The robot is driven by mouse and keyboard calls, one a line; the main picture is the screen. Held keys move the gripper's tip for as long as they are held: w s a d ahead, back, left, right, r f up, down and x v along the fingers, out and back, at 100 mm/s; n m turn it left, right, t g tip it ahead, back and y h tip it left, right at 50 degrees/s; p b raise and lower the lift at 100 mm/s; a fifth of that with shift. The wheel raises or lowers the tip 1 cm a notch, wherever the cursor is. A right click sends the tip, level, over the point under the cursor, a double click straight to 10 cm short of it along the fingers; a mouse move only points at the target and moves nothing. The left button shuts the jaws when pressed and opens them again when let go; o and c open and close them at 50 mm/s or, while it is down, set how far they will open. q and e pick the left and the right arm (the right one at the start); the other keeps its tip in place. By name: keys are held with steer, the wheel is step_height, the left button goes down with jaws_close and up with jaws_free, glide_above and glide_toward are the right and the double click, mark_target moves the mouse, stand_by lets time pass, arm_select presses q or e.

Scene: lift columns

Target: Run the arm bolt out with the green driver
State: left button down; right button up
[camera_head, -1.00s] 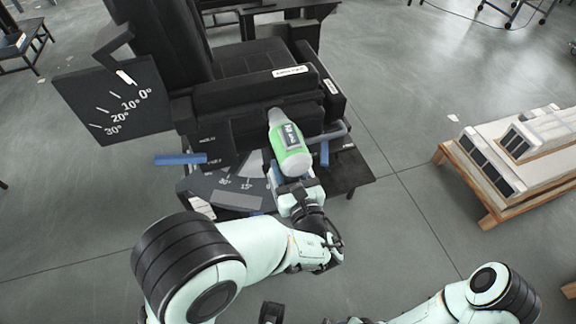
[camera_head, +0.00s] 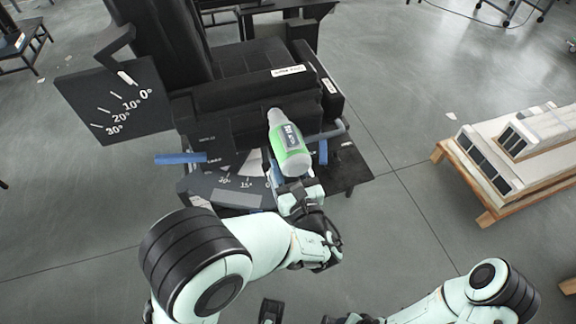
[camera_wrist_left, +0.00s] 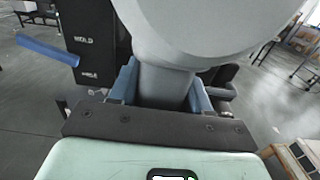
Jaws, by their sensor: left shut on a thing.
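The green driver (camera_head: 289,147), with a grey nose and grey end, points up and away at the black chair-like rig (camera_head: 225,95). Its nose meets the front face of the rig's black arm block, where the arm bolt would be hidden behind it; I cannot see the bolt. My left gripper (camera_head: 297,186) is shut on the driver's lower end. In the left wrist view the driver's grey body (camera_wrist_left: 190,30) fills the top middle, its narrower part between the blue-grey fingers (camera_wrist_left: 163,88). My right arm is low at the right; its gripper is not clearly shown.
A black angle plate (camera_head: 115,100) marked in degrees stands left of the rig. A blue handle (camera_head: 180,159) sticks out left, and a grey bent bar (camera_head: 335,131) lies close right of the driver. A wooden pallet (camera_head: 487,205) with pale boxes stands right, with clear floor between.

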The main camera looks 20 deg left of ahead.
mark_target(293, 180)
arm_select(q)
steer(key=shift+s+a+r+p, duration=0.1)
steer(key=shift+a+r+p, duration=0.1)
steer(key=shift+p, duration=0.25)
stand_by(0.9)
steer(key=shift+s+d, duration=0.1)
steer(key=shift+d, duration=0.05)
steer(key=shift+s+d+f, duration=0.1)
steer(key=shift+s+d, duration=0.1)
steer(key=shift+p+v, duration=0.45)
steer(key=shift+v, duration=1.75)
steer(key=shift+d, duration=0.1)
steer(key=shift+p+v, duration=0.35)
steer(key=shift+v, duration=1.6)
